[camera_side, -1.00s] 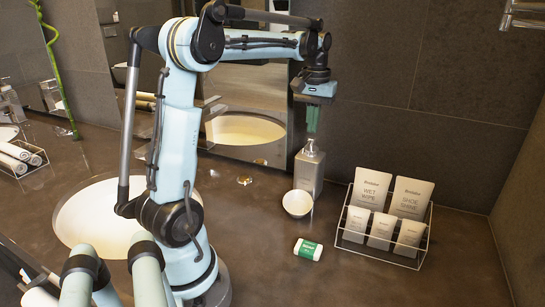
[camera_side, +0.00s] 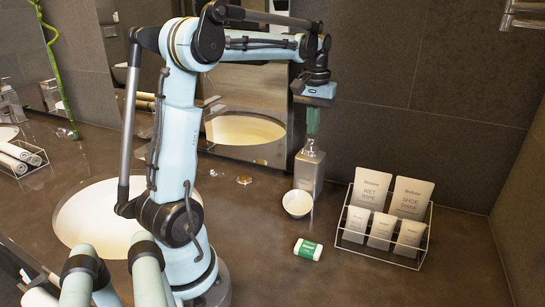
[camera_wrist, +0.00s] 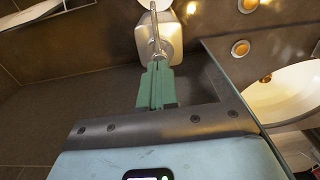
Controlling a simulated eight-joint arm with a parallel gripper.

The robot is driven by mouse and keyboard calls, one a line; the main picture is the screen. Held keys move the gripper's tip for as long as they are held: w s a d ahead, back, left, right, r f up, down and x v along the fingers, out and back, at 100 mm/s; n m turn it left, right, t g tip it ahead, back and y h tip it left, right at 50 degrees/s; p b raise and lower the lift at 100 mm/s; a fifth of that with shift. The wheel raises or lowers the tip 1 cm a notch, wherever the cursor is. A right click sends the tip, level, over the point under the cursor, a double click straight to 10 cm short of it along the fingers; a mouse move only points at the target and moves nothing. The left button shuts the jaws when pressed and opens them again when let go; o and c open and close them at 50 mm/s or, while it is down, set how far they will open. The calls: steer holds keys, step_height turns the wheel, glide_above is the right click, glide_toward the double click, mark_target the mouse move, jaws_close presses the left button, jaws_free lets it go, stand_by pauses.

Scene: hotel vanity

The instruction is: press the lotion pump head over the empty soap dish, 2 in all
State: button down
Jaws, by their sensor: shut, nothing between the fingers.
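The lotion bottle (camera_side: 308,174) is a grey square pump bottle standing upright by the back wall. Its pump head (camera_side: 309,147) is on top, and the white, empty soap dish (camera_side: 297,204) sits right in front of it. My gripper (camera_side: 312,134) is shut and empty, with green fingers pointing down onto the pump head; the tips appear to meet it, but I cannot tell how firmly. In the wrist view the shut fingers (camera_wrist: 158,66) lie over the pump, the bottle (camera_wrist: 172,42) shows behind them, and the dish (camera_wrist: 153,4) is partly cut off at the top edge.
A green and white packet (camera_side: 308,249) lies in front of the dish. A clear rack (camera_side: 385,257) of white packets stands to the right. A sink (camera_side: 95,215) is on the left and a mirror (camera_side: 245,105) behind. The front right of the counter is clear.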

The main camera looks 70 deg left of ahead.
steer(key=shift+f, duration=1.25)
steer(key=shift+r, duration=1.4)
steer(key=shift+f, duration=0.2)
steer(key=shift+f, duration=1.2)
steer(key=shift+r, duration=1.45)
